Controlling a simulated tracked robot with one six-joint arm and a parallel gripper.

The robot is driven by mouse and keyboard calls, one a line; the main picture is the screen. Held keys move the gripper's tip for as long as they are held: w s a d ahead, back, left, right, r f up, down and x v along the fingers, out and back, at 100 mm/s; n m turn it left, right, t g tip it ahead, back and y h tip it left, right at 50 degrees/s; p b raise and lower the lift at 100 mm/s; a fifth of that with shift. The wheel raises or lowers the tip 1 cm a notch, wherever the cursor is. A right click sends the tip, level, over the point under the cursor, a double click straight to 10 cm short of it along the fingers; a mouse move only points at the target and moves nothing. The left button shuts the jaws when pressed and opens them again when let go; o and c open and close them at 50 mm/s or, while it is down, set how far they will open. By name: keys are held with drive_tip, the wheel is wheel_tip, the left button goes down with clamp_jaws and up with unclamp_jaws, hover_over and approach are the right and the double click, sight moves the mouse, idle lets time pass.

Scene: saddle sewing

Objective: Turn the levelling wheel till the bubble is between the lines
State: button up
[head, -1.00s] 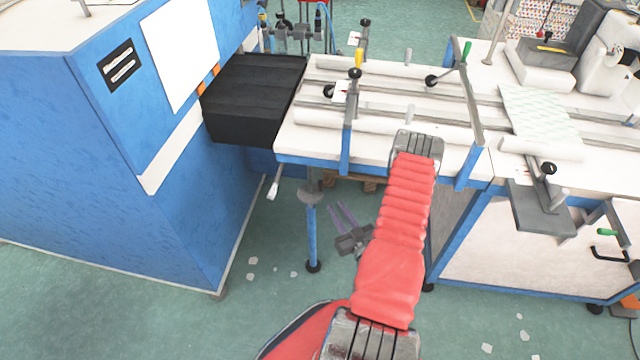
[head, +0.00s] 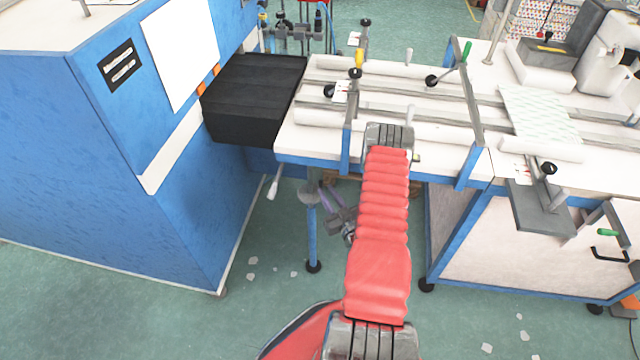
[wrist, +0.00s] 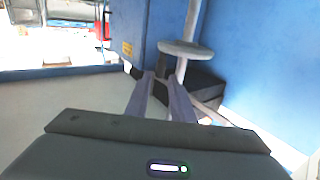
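The levelling wheel appears to be the grey disc (head: 308,197) on the blue leg under the table's left end. It also shows in the wrist view (wrist: 186,48), beyond my fingertips and slightly right. My gripper (head: 325,199) is below the table edge, just right of the wheel, partly hidden behind my red arm. In the wrist view my gripper (wrist: 160,80) has its two purple-grey fingers apart with nothing between them. I cannot tell whether a fingertip touches the wheel. A small yellow patch (wrist: 127,47) is on the blue frame left of the wheel; I cannot make out a bubble or lines.
The white-topped table (head: 290,140) with blue edging stands above my gripper. A big blue cabinet (head: 120,170) with a black box (head: 250,100) is on the left. A white-handled lever (head: 274,186) hangs left of the leg. The green floor (head: 250,320) in front is mostly clear.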

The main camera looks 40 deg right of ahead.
sight(321, 184)
drive_tip(key=x, duration=0.6)
drive_tip(key=shift+s, duration=0.1)
drive_tip(key=shift+c, duration=0.6)
clamp_jaws()
drive_tip(key=shift+a, duration=0.2)
drive_tip(key=shift+d, duration=0.1)
